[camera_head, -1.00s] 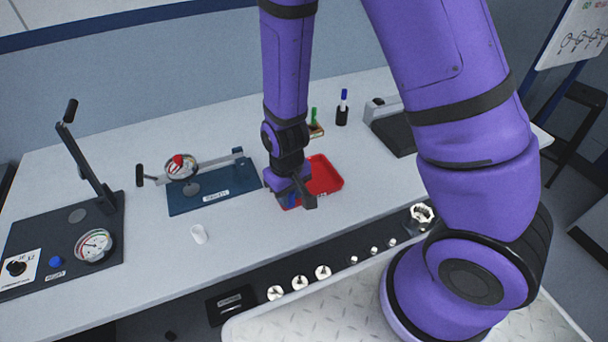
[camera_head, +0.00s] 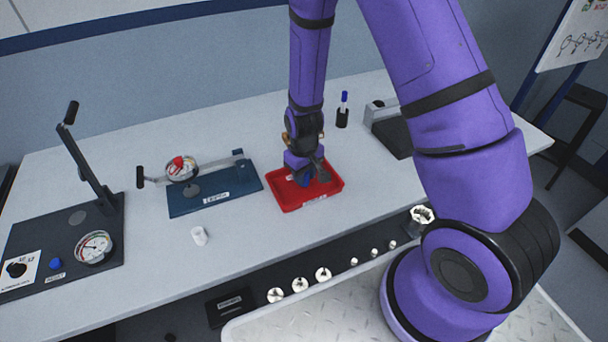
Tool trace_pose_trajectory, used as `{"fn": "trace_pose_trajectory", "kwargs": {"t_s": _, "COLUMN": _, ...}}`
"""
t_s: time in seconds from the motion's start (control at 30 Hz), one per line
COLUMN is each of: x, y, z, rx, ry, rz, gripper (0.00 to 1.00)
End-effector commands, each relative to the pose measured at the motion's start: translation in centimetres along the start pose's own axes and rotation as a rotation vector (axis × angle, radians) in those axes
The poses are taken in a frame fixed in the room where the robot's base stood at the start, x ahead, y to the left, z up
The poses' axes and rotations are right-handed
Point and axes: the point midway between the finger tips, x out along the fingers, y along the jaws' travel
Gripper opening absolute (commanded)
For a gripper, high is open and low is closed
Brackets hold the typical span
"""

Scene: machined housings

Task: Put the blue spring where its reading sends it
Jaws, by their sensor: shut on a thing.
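My gripper (camera_head: 312,177) is over the red tray (camera_head: 284,203), pointing down, with its fingers shut on the blue spring (camera_head: 304,180). The spring shows as a small dark blue shape, partly hidden by the fingers. It is over or inside the tray; I cannot tell whether it touches the floor of it. A gauge stand with a red-marked dial (camera_head: 181,168) and a lever sits on a blue plate (camera_head: 213,205) to the left. A lever press (camera_head: 90,165) with a round dial gauge (camera_head: 94,247) stands on a dark plate at the far left.
A black holder with a blue marker (camera_head: 343,112) and a dark device (camera_head: 391,128) stand behind the tray. Several metal parts (camera_head: 300,284) line the dark front strip. The table's front middle is clear.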

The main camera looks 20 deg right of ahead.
Motion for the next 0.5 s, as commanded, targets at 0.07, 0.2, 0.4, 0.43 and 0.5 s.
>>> {"fn": "trace_pose_trajectory", "kwargs": {"t_s": 0.07, "x": 0.50, "y": 0.02, "z": 0.00, "rx": 0.000, "ry": 0.001, "rz": 0.000, "gripper": 0.03}}
{"fn": "trace_pose_trajectory", "kwargs": {"t_s": 0.2, "x": 0.49, "y": 0.01, "z": -0.02, "rx": 0.000, "ry": 0.002, "rz": 0.001, "gripper": 0.03}}
{"fn": "trace_pose_trajectory", "kwargs": {"t_s": 0.4, "x": 0.72, "y": 0.01, "z": 0.00, "rx": 0.000, "ry": 0.001, "rz": 0.001, "gripper": 0.03}}
{"fn": "trace_pose_trajectory", "kwargs": {"t_s": 0.43, "x": 0.80, "y": 0.01, "z": 0.00, "rx": 0.000, "ry": 0.001, "rz": 0.001, "gripper": 0.03}}
{"fn": "trace_pose_trajectory", "kwargs": {"t_s": 0.5, "x": 0.77, "y": 0.01, "z": -0.01, "rx": 0.000, "ry": 0.001, "rz": 0.001, "gripper": 0.44}}
